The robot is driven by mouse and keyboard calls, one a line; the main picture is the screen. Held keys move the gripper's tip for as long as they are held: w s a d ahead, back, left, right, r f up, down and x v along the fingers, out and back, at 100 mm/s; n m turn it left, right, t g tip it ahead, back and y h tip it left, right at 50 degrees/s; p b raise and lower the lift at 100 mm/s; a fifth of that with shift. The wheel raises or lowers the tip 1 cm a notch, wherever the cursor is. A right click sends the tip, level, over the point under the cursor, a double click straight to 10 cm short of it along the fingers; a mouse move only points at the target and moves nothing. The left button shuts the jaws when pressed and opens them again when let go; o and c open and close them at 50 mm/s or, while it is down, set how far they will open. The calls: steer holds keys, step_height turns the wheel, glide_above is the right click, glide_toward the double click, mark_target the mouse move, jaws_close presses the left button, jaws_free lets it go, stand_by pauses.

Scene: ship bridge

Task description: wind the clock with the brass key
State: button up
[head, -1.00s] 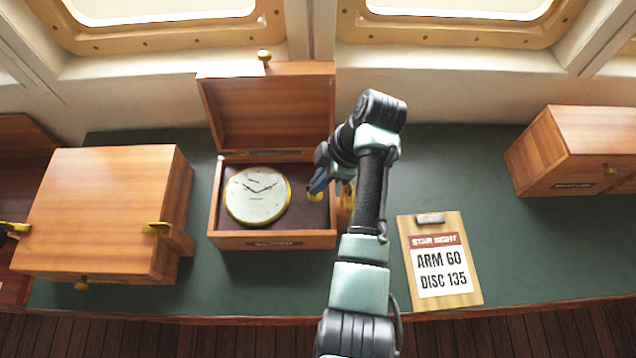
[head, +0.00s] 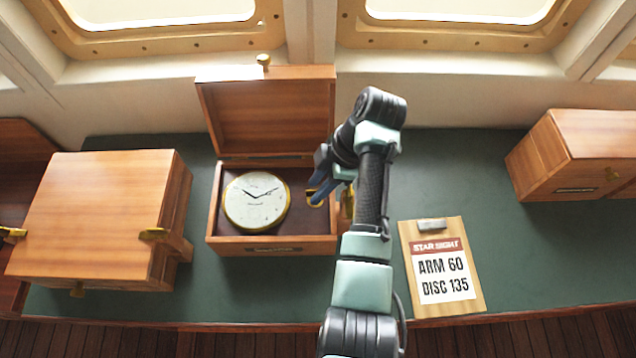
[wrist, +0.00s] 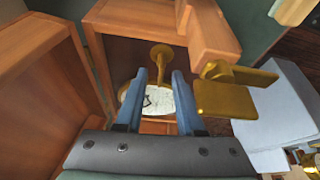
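The clock (head: 256,201) has a white dial and brass rim and lies face up in an open wooden box (head: 275,246). It shows partly between my fingers in the wrist view (wrist: 157,98). A brass piece with a round end and thin stem, which looks like the key (wrist: 161,52), is in the box's right part. It shows small beside my fingers in the head view (head: 310,193). My gripper (wrist: 162,76) is open at the box's right side, its blue fingers on either side of the stem's line. I cannot tell whether they touch it.
The raised box lid (head: 270,112) stands behind the clock. A brass bracket (wrist: 226,98) is close to my right finger in the wrist view. A closed wooden box (head: 95,215) stands left, another (head: 575,150) right. A clipboard (head: 443,270) lies right of my arm.

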steer(key=p+v, duration=0.4)
steer(key=v, duration=0.9)
stand_by(0.4)
